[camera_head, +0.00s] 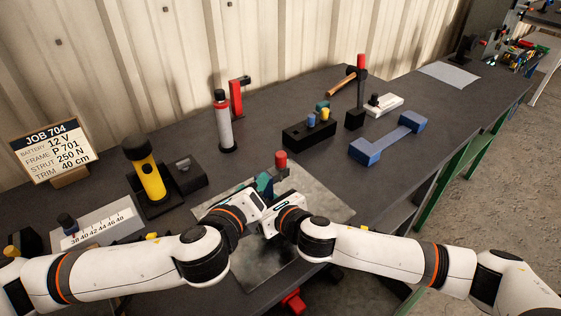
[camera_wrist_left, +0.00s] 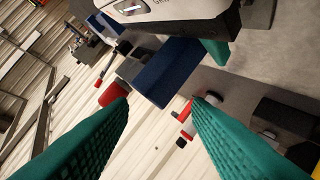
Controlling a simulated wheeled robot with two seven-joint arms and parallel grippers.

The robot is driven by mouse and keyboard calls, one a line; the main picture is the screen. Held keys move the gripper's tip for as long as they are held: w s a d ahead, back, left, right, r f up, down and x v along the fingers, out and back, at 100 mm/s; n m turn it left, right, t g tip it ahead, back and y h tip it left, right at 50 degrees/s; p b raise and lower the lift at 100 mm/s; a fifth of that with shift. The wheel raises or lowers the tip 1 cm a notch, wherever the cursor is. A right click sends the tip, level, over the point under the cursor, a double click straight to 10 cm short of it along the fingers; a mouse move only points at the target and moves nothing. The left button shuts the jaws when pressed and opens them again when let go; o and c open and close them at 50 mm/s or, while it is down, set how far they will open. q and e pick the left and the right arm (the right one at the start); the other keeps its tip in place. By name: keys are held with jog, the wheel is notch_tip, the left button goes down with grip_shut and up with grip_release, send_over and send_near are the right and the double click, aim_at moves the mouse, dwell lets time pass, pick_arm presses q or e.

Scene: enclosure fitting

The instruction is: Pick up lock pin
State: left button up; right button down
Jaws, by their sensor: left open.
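A red-topped piece (camera_head: 281,159), which I take for the lock pin, stands upright beside my two meeting grippers. In the left wrist view its red end (camera_wrist_left: 112,93) is near one fingertip, with a grey part and a dark blue body (camera_wrist_left: 165,75) behind it. My left gripper (camera_wrist_left: 160,103) is open, its teal fingers apart with no piece clamped between them. My right gripper (camera_head: 285,205) is close against the piece; in the left wrist view one teal finger (camera_wrist_left: 214,50) shows beside the blue body. Whether it grips it is hidden.
A grey mat (camera_head: 325,207) lies under the grippers. A job sign (camera_head: 53,150) is at left.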

aim_at(279, 160)
pick_arm(q)
jog(key=s+d+r+m+t+h, duration=0.1)
jog(key=s+d+r+m+t, duration=0.15)
jog(key=s+m, duration=0.4)
jog(key=shift+m+t, duration=0.35)
jog(key=shift+m, duration=0.5)
jog(key=x, duration=1.3)
jog(key=shift+w+a+f, duration=0.15)
jog(key=shift+w, duration=0.15)
jog(key=shift+c, duration=0.6)
grip_shut()
